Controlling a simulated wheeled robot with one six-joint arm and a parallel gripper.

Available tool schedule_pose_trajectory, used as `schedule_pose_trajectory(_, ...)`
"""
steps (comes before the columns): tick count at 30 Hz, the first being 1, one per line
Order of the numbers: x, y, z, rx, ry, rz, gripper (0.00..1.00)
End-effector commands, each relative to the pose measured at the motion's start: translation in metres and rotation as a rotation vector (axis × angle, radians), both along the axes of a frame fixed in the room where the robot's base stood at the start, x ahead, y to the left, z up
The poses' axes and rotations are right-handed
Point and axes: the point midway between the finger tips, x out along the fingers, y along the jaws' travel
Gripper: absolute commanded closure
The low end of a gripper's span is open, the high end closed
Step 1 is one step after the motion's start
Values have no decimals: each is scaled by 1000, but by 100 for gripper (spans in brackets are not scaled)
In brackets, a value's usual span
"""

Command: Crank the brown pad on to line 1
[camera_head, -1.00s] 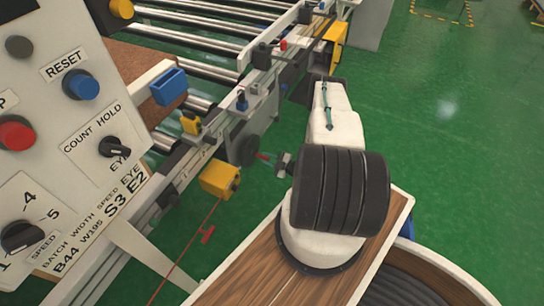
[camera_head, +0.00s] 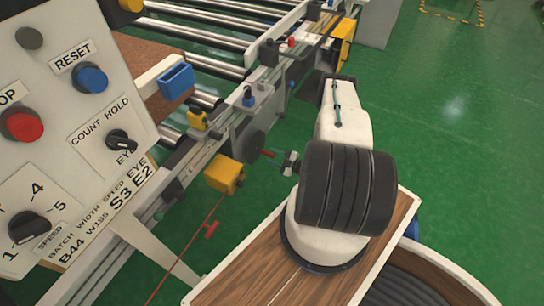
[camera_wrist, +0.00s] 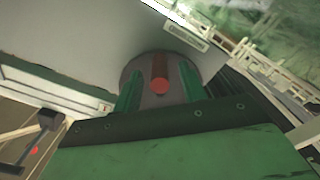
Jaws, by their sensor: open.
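The brown pad (camera_head: 146,52) lies at the upper left of the head view, partly hidden behind the control panel. A grey round crank wheel (camera_head: 253,146) with a red handle (camera_head: 267,153) is on the side of the conveyor frame. In the wrist view the red handle (camera_wrist: 160,74) points toward me, in front of the grey wheel (camera_wrist: 140,70). My gripper (camera_head: 278,156) is at the handle. Its green fingers (camera_wrist: 160,88) are open, one on each side of the handle, with a gap visible on both sides. No marking for line 1 is legible.
The control panel (camera_head: 60,120) with knobs and buttons fills the left side. A conveyor with metal rollers (camera_head: 205,40) runs behind the frame. A yellow box (camera_head: 224,175) with a red cord and tag (camera_head: 211,230) sits below the wheel. Green floor is clear at right.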

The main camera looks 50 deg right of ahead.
Motion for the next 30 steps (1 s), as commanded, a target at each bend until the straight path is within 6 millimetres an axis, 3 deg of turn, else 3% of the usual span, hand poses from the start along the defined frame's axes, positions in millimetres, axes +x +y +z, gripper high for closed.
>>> schedule_pose_trajectory(6,-38,-11,0,1,1,-6,59)
schedule_pose_trajectory(12,-62,-17,0,2,1,-3,59)
schedule_pose_trajectory(30,-66,-18,0,1,0,-1,59)
